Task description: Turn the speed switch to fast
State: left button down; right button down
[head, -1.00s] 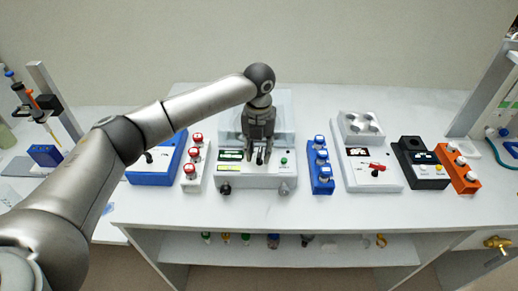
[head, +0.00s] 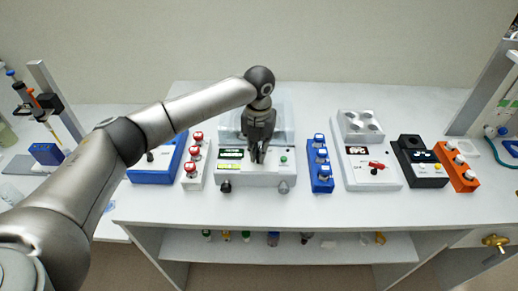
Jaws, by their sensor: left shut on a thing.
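My left gripper (head: 257,158) points down at the front panel of a white device (head: 254,181) with green displays (head: 231,154). Its fingers are closed together on a small part of the panel, apparently the speed switch. The fingers hide that part, so I cannot read its position or any label. A green button (head: 283,158) sits just right of the fingers. A black knob (head: 225,187) and a grey knob (head: 283,187) are on the device's front face. My right gripper is not in view.
A white rack (head: 195,165) with red-capped vials and a blue rack (head: 320,165) flank the device. A blue box (head: 157,163) stands further left. To the right are a white instrument with a red lever (head: 377,165), a black device (head: 419,165) and an orange rack (head: 458,168).

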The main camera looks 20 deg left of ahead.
pick_arm(q)
jog(key=shift+a+r+m+p, duration=0.15)
jog(key=shift+m+p, duration=0.25)
jog(key=shift+m, duration=1.4)
jog(key=c, duration=1.5)
grip_release()
notch_tip(320, 180, up, 12)
jog(key=shift+f, duration=0.1)
jog(key=shift+f, duration=0.1)
